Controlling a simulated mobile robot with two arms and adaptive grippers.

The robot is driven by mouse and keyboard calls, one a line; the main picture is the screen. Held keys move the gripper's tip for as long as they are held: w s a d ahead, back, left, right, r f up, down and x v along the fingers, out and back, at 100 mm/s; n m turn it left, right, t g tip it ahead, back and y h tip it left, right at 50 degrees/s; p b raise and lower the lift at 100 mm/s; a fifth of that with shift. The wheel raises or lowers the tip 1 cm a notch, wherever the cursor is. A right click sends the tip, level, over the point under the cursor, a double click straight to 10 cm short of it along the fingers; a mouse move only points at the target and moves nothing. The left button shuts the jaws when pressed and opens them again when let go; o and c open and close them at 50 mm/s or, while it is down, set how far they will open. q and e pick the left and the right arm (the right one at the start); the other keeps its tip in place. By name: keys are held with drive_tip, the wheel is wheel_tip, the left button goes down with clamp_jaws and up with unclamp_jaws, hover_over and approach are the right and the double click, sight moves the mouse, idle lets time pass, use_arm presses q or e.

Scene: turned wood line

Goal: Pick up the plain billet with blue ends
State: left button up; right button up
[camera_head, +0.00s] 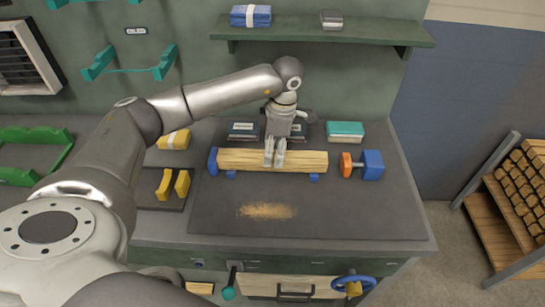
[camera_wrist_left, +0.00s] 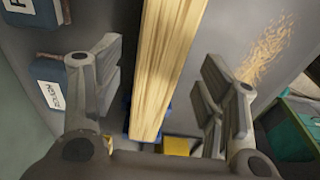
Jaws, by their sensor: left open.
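The plain billet (camera_head: 305,161) is a long squared pale wooden bar lying level on small blue supports on the dark bench mat. Blue shows at its left end; I cannot make out blue on its right end. My left gripper (camera_head: 274,158) points down over the middle of the billet from above. In the left wrist view the billet (camera_wrist_left: 158,70) runs lengthwise between the two spread fingers of the gripper (camera_wrist_left: 160,100), with a gap on each side. The gripper is open and holds nothing. My right gripper is out of view.
Behind stand dark boxes and a teal-topped box (camera_head: 345,130). Yellow blocks (camera_head: 173,140) sit to the left. The mat (camera_head: 340,210) in front is clear except for sawdust (camera_head: 267,211).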

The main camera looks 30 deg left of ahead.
use_arm(q)
drive_tip(key=shift+s+a+f+p, duration=0.1)
drive_tip(key=shift+f+p, duration=0.05)
drive_tip(key=shift+f, duration=0.65)
drive_tip(key=shift+a+f+p, duration=0.1)
drive_tip(key=shift+f+p, duration=0.05)
drive_tip(key=shift+f, duration=0.6)
drive_tip(key=shift+c, duration=0.2)
drive_tip(key=c, duration=1.4)
